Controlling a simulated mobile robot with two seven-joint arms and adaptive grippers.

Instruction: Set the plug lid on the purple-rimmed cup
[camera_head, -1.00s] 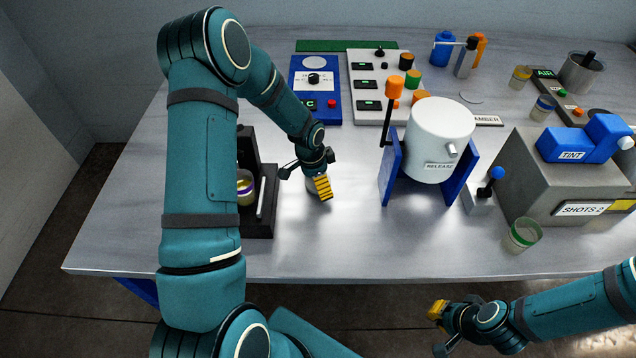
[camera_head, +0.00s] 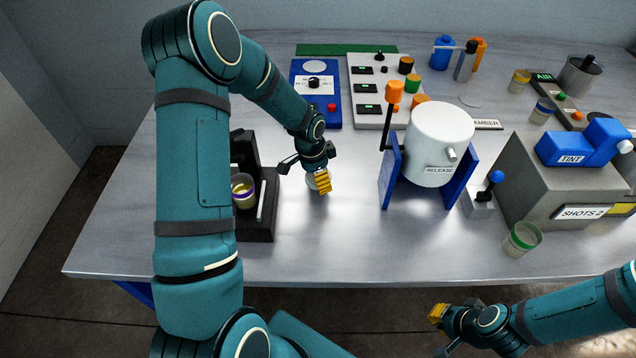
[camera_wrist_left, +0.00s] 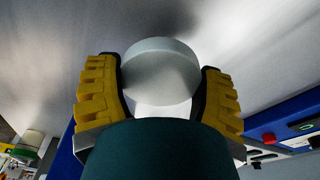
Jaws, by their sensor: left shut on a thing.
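The purple-rimmed cup (camera_head: 243,193) stands upright in a black stand (camera_head: 262,222) at the left of the table, partly hidden by my left arm. It holds a yellowish content. My left gripper (camera_head: 319,182) is right of the stand, over bare table. It is shut on the plug lid, a pale round disc (camera_wrist_left: 160,72) between the yellow fingers in the left wrist view. In the head view the fingers mostly hide the lid. My right gripper (camera_head: 438,313) is in front of the table edge, away from the cup; its finger gap does not show clearly.
A white drum (camera_head: 438,140) in a blue cradle stands right of my left gripper. Blue and grey control panels (camera_head: 315,95) lie behind it. A green-rimmed cup (camera_head: 522,238) stands near the front edge, beside the grey SHOTS box (camera_head: 535,180). The table's front middle is clear.

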